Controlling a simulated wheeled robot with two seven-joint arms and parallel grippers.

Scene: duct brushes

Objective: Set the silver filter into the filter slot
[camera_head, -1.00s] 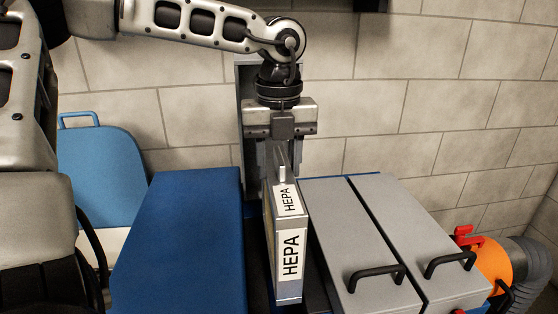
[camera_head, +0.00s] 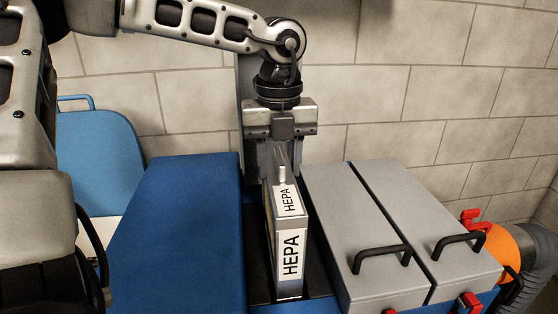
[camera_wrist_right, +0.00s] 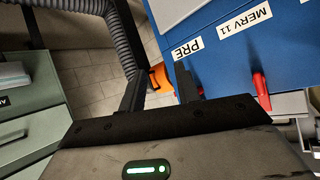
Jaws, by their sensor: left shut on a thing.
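The silver filter (camera_head: 291,259), a slim upright box with white HEPA labels on its top and front, is in the head view. My left gripper (camera_head: 281,163) is above it, pointing down and shut on its upper part. The filter stands at the dark filter slot (camera_head: 260,287), between a blue panel and grey lids. Dark opening shows on both sides of its lower end; how deep it sits cannot be told. My right gripper (camera_wrist_right: 161,90) shows in the right wrist view with its fingers apart and nothing between them.
The blue panel (camera_head: 182,232) lies left of the slot. Two grey lids (camera_head: 361,235) with black handles lie right of it. An orange collar (camera_head: 503,247) and grey hose (camera_head: 523,275) are at far right. The wrist view shows PRE and MERV 11 labels on a blue housing (camera_wrist_right: 220,60).

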